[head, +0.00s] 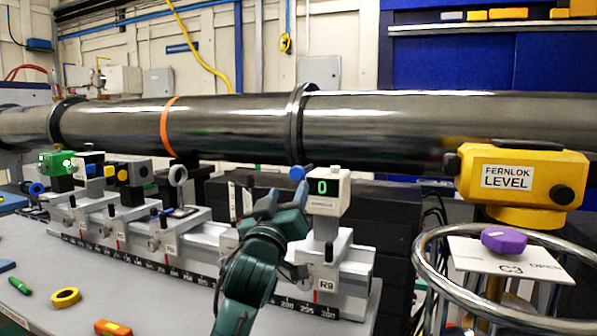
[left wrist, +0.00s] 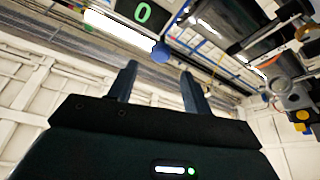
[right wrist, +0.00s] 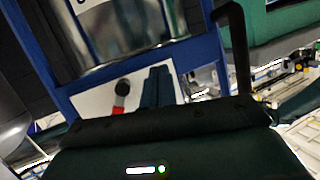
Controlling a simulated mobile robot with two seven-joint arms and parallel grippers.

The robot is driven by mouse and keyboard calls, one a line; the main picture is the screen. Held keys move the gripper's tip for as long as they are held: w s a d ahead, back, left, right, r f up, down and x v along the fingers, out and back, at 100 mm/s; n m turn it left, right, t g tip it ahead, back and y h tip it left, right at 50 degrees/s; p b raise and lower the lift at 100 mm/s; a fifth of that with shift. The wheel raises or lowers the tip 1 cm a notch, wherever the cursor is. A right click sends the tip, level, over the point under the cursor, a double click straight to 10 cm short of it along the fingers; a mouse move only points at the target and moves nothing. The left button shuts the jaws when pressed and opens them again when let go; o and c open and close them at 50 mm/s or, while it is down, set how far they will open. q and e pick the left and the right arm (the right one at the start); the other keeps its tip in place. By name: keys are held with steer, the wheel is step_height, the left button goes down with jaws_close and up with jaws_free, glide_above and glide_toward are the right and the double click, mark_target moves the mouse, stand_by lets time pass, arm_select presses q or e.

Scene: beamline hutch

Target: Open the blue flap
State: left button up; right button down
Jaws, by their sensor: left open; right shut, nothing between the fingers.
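A small blue round piece (head: 297,173) sits on the left side of a white box with a green 0 display (head: 328,190); I cannot tell for sure that it is the flap. In the left wrist view the blue piece (left wrist: 160,53) shows just beyond the fingertips, between their lines. My left gripper (head: 287,193) is open, its fingers pointing up just below and beside the blue piece. Touch is not clear. My right gripper (right wrist: 158,72) is shut and empty, out of the head view, in front of a white panel in a blue frame (right wrist: 196,52).
A rail (head: 155,262) with several stages runs left of my left arm. A long dark pipe (head: 400,122) crosses behind. A yellow level (head: 520,180) and a metal ring (head: 425,262) stand at right.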

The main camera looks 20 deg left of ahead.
mark_target(295, 176)
arm_select(q)
steer(key=x, duration=1)
steer(key=shift+w, duration=0.1)
steer(key=shift+f, duration=0.1)
steer(key=shift+c, duration=0.2)
jaws_close()
